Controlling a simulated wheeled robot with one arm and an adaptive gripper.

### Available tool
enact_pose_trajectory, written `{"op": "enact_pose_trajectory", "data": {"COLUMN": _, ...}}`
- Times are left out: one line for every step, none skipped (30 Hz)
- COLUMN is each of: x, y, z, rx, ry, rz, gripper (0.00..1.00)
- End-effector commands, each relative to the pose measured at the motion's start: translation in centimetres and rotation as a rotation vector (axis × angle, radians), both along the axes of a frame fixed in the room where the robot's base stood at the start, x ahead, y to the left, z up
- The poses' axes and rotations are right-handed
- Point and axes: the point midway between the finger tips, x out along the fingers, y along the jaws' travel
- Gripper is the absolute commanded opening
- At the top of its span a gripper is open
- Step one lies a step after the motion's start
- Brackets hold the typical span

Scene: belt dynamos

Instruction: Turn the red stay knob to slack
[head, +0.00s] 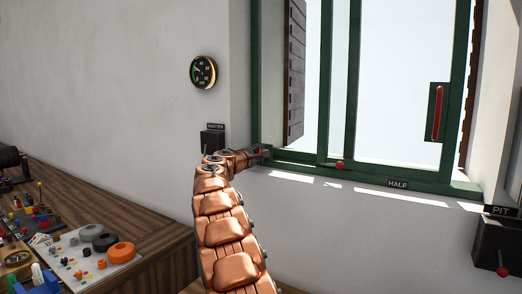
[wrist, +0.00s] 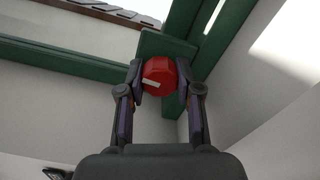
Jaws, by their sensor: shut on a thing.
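The red stay knob (wrist: 160,72) sits on a green plate (wrist: 165,43) at the corner of the green window frame. It is round with flat facets and has a short pale mark on its face, slightly tilted from level. My gripper (wrist: 159,80) is shut on the knob, one finger on each side. In the head view my gripper (head: 262,153) is at the lower left corner of the window, and my arm and fingers hide most of the knob there.
A small red ball (head: 339,165) sits on the sill rail, left of a "HALF" label (head: 398,184). A red handle (head: 438,112) is on the right sash. A dark switch box (head: 212,139) and a round gauge (head: 204,72) are on the wall. A cluttered bench (head: 150,215) stands at left.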

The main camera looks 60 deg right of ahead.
Motion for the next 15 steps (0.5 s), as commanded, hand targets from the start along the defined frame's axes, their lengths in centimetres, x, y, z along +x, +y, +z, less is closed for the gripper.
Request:
{"op": "enact_pose_trajectory", "data": {"x": 0.16, "y": 0.05, "z": -0.09, "rx": 0.003, "ry": 0.023, "rz": 0.003, "gripper": 0.0}}
{"op": "enact_pose_trajectory", "data": {"x": 0.15, "y": 0.04, "z": -0.1, "rx": 0.003, "ry": 0.034, "rz": 0.003, "gripper": 0.0}}
{"op": "enact_pose_trajectory", "data": {"x": 0.15, "y": 0.05, "z": -0.1, "rx": 0.002, "ry": 0.049, "rz": 0.003, "gripper": 0.0}}
{"op": "enact_pose_trajectory", "data": {"x": 0.15, "y": 0.04, "z": -0.12, "rx": 0.001, "ry": 0.059, "rz": 0.003, "gripper": 0.0}}
{"op": "enact_pose_trajectory", "data": {"x": 0.14, "y": 0.04, "z": -0.13, "rx": 0.0, "ry": 0.068, "rz": 0.003, "gripper": 0.0}}
{"op": "enact_pose_trajectory", "data": {"x": 0.15, "y": 0.04, "z": -0.15, "rx": 0.0, "ry": 0.078, "rz": 0.003, "gripper": 0.0}}
{"op": "enact_pose_trajectory", "data": {"x": 0.14, "y": 0.04, "z": -0.16, "rx": 0.0, "ry": 0.084, "rz": 0.003, "gripper": 0.0}}
{"op": "enact_pose_trajectory", "data": {"x": 0.15, "y": 0.04, "z": -0.17, "rx": -0.001, "ry": 0.09, "rz": 0.003, "gripper": 0.0}}
{"op": "enact_pose_trajectory", "data": {"x": 0.15, "y": 0.04, "z": -0.19, "rx": -0.001, "ry": 0.096, "rz": 0.003, "gripper": 0.0}}
{"op": "enact_pose_trajectory", "data": {"x": 0.15, "y": 0.05, "z": -0.19, "rx": -0.001, "ry": 0.1, "rz": 0.003, "gripper": 0.0}}
{"op": "enact_pose_trajectory", "data": {"x": 0.14, "y": 0.05, "z": -0.21, "rx": -0.001, "ry": 0.104, "rz": 0.003, "gripper": 0.0}}
{"op": "enact_pose_trajectory", "data": {"x": 0.15, "y": 0.05, "z": -0.23, "rx": -0.001, "ry": 0.107, "rz": 0.003, "gripper": 0.0}}
{"op": "enact_pose_trajectory", "data": {"x": 0.15, "y": 0.05, "z": -0.24, "rx": -0.002, "ry": 0.109, "rz": 0.003, "gripper": 0.0}}
{"op": "enact_pose_trajectory", "data": {"x": 0.16, "y": 0.05, "z": -0.25, "rx": -0.002, "ry": 0.11, "rz": 0.003, "gripper": 0.0}}
{"op": "enact_pose_trajectory", "data": {"x": 0.16, "y": 0.06, "z": -0.24, "rx": -0.002, "ry": 0.111, "rz": 0.003, "gripper": 0.0}}
